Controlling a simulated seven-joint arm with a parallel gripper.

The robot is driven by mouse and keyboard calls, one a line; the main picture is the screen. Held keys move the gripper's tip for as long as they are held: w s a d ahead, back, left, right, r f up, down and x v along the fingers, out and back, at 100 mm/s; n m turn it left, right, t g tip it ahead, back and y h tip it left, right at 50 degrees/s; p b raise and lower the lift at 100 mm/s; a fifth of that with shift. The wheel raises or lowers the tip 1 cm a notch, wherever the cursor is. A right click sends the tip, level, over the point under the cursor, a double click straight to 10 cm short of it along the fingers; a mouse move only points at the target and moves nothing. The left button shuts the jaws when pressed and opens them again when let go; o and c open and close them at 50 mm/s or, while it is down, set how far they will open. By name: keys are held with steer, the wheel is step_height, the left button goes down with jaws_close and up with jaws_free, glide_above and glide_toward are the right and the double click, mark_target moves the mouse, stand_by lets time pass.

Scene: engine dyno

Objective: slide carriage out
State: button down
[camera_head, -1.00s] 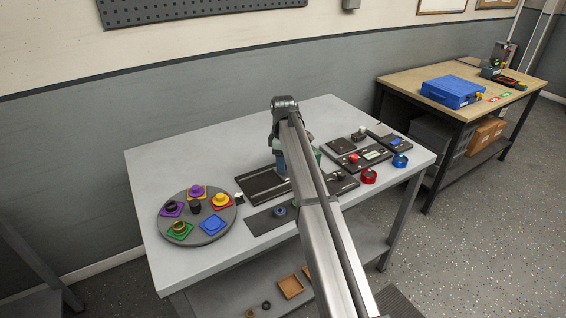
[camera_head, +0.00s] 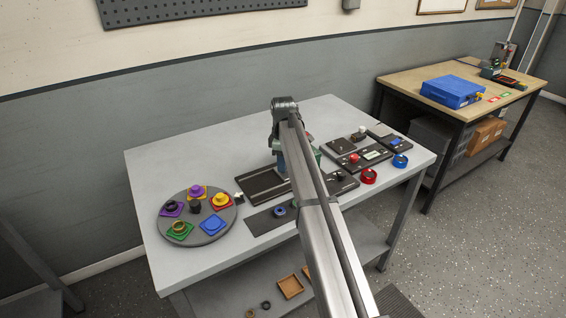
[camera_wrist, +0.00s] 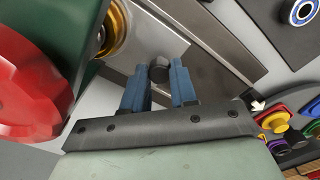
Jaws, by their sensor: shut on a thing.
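My gripper (camera_wrist: 161,82) has two blue fingers, shut on a round dark knob (camera_wrist: 159,69) in the wrist view. The knob appears to stand on a grey metal plate (camera_wrist: 160,38), likely the carriage, beside a long dark track. In the head view the dark track (camera_head: 262,187) lies across the middle of the table, and my gripper (camera_head: 282,164) is at its right part. My arm hides much of the carriage there.
In the wrist view a green body, a brass-coloured part (camera_wrist: 115,30) and a big red round part (camera_wrist: 35,85) are close on the left. In the head view a round grey tray (camera_head: 187,236) with coloured pieces stands left. Dark panels (camera_head: 357,158) and red and blue rings lie right.

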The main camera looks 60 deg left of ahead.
steer(key=s, duration=1.2)
steer(key=shift+s, duration=0.3)
steer(key=c, duration=1.2)
jaws_free()
steer(key=shift+s, duration=0.1)
steer(key=o, duration=0.3)
steer(key=shift+r, duration=0.15)
step_height(320, 180, up, 14)
steer(key=shift+f, duration=0.2)
